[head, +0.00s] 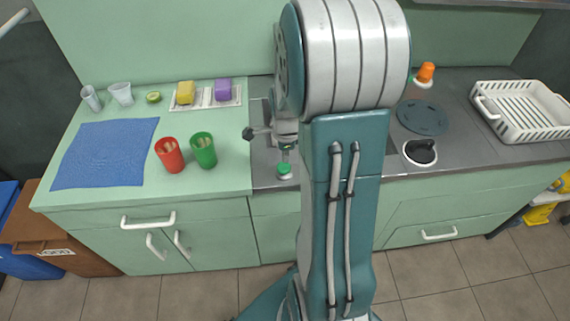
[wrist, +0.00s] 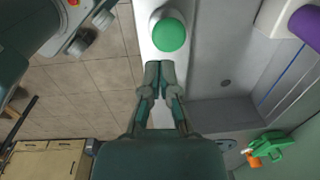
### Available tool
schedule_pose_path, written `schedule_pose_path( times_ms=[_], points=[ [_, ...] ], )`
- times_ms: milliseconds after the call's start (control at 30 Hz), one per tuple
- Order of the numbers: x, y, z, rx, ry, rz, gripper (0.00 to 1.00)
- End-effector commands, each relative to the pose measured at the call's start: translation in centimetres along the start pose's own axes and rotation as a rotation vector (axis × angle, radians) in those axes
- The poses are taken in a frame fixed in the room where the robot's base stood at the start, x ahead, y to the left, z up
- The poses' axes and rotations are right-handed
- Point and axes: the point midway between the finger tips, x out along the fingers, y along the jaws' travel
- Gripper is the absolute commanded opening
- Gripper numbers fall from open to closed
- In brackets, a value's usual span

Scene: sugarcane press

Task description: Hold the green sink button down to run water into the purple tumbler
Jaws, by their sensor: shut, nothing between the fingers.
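The green sink button (head: 285,168) sits on a pale round base at the front edge of the sink counter. In the wrist view the button (wrist: 169,35) is a round green cap just beyond my fingertips. My gripper (wrist: 160,70) is shut and empty, its fingertips close to the button; I cannot tell whether they touch it. In the head view my gripper (head: 285,150) is over the button, partly blurred into the arm. A purple cylindrical thing, likely the purple tumbler (wrist: 308,26), is cut off at the wrist view's right edge. My arm hides most of the sink in the head view.
Red cup (head: 169,154) and green cup (head: 203,150) stand on the counter left of the sink, by a blue mat (head: 105,153). Yellow (head: 185,92) and purple (head: 223,90) sponges lie behind. A white dish rack (head: 522,108) stands at right.

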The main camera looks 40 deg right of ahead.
Motion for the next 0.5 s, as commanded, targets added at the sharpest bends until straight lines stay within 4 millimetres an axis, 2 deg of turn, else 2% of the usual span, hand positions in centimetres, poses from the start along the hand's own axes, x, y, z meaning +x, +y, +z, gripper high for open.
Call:
schedule_pose_path(
  times_ms=[33, 200, 333, 500],
  points=[
    [1.1, 0.1, 0.0, 0.0, 0.0, 0.005, 0.0],
    [3.5, 0.1, 0.0, 0.0, 0.0, 0.003, 0.0],
    [4.4, 0.1, 0.0, 0.0, 0.0, 0.002, 0.0],
    [4.6, 0.0, 0.0, 0.0, 0.0, -0.001, 0.0]
  ],
)
